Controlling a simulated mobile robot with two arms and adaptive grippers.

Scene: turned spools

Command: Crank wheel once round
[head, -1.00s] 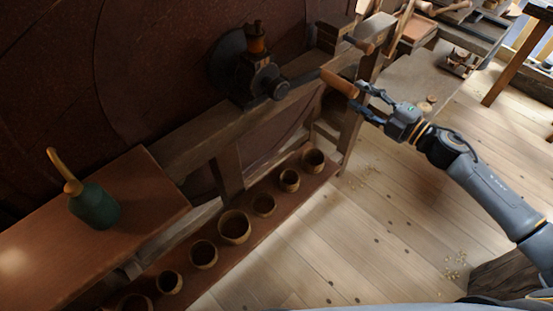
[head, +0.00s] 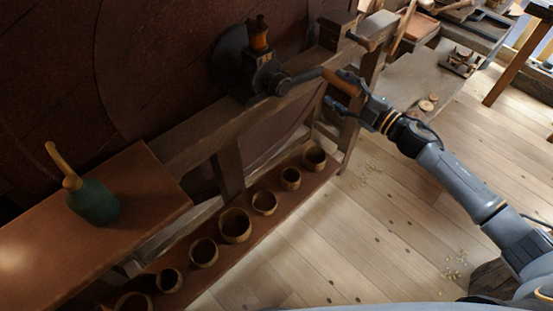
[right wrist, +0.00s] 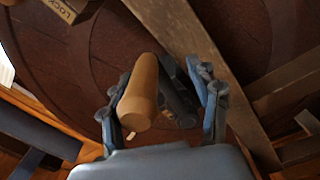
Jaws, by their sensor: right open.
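The crank's wooden handle (head: 342,81) is orange-brown and sits at the end of a dark crank arm (head: 305,76). The arm reaches right from a dark hub (head: 272,80) beside a dark round wheel (head: 226,62). My right gripper (head: 345,95) is open at the handle. In the right wrist view the handle (right wrist: 139,94) lies between the spread fingers of the gripper (right wrist: 165,82), nearer the left finger, with a gap on the right. Whether a finger touches it I cannot tell. My left gripper is not in view.
A wooden beam (head: 200,140) carries the hub. A peg-like wooden piece (head: 361,41) and a post stand close behind the handle. Several wooden cups (head: 235,225) stand on a low shelf. A green mallet-like tool (head: 95,203) is on the left bench.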

